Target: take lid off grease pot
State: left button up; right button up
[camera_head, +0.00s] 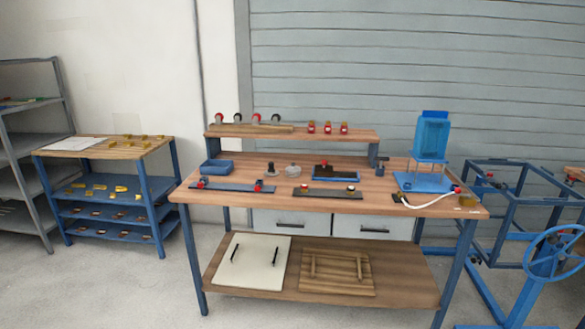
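A small grey round pot with what looks like a knobbed lid (293,170) stands upright on the wooden workbench top (240,172), near its middle. It is the likeliest grease pot, but it is too small to be sure. The lid appears seated on it. Neither of my grippers is in view, and nothing in the frame touches the pot.
Beside the pot are a dark fitting (270,170) and a blue tray (337,172). Dark bars (232,186) lie along the front edge. A blue machine (432,145) stands at the right end. A blue cart (105,185) is left, a blue frame with handwheel (553,255) right. Floor in front is clear.

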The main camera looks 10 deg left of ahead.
aim_at(292, 169)
jog(key=u, duration=0.05)
jog(key=i, duration=1.5)
jog(key=z, duration=0.2)
